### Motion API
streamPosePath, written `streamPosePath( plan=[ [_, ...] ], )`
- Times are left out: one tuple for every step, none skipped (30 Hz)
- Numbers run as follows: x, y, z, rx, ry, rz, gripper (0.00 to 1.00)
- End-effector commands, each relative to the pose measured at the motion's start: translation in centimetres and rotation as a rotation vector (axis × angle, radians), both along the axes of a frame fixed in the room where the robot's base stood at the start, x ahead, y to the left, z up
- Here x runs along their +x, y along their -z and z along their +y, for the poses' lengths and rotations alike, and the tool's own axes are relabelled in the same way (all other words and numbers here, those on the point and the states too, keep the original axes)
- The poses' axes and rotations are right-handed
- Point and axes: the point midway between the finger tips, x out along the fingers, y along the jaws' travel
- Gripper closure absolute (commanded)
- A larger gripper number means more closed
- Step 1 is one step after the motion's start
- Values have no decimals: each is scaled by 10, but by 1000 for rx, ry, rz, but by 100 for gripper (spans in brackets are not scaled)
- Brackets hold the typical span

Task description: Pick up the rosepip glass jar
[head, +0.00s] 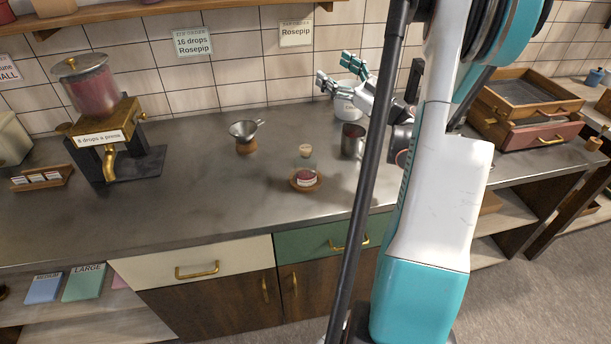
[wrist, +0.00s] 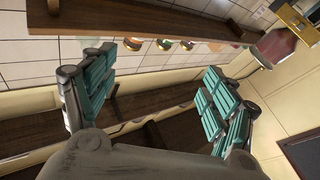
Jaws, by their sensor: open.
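My gripper (head: 338,74) is open and empty, raised above the back of the counter near the tiled wall. In the wrist view its two teal-padded fingers (wrist: 158,96) stand wide apart with nothing between them. A small clear container with a cork-like top (head: 305,151) stands on the counter, below and left of my gripper in the head view. It may be the glass jar, but I see no label on it. A sign reading "Rosepip" (head: 296,32) hangs on the wall, and another reads "16 drops Rosepip" (head: 193,43).
A dispenser with red contents (head: 95,90) stands at the left. Wooden drawers (head: 525,105) stand at the right.

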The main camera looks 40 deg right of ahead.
Motion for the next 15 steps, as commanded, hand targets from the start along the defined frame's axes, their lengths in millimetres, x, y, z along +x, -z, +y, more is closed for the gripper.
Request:
streamPosePath(
  plan=[
    [-8, 24, 12, 5, -86, 42, 21],
    [-13, 38, 20, 12, -142, 73, 21],
    [-20, 55, 32, 24, -212, 117, 21],
    [-26, 67, 39, 34, -261, 150, 21],
    [-33, 79, 46, 45, -305, 183, 21],
    [-41, 93, 54, 58, -359, 224, 21],
    [-46, 102, 59, 69, -395, 253, 21],
    [-52, 110, 64, 81, -426, 279, 21],
    [-58, 119, 69, 93, -459, 310, 21],
    [-62, 125, 72, 100, -481, 329, 21],
    [-66, 129, 74, 107, -498, 346, 21],
    [-69, 134, 77, 114, -515, 362, 21],
    [-71, 137, 78, 117, -524, 371, 21],
    [-72, 140, 79, 120, -530, 377, 21],
    [-73, 145, 80, 123, -534, 382, 21]
  ],
)
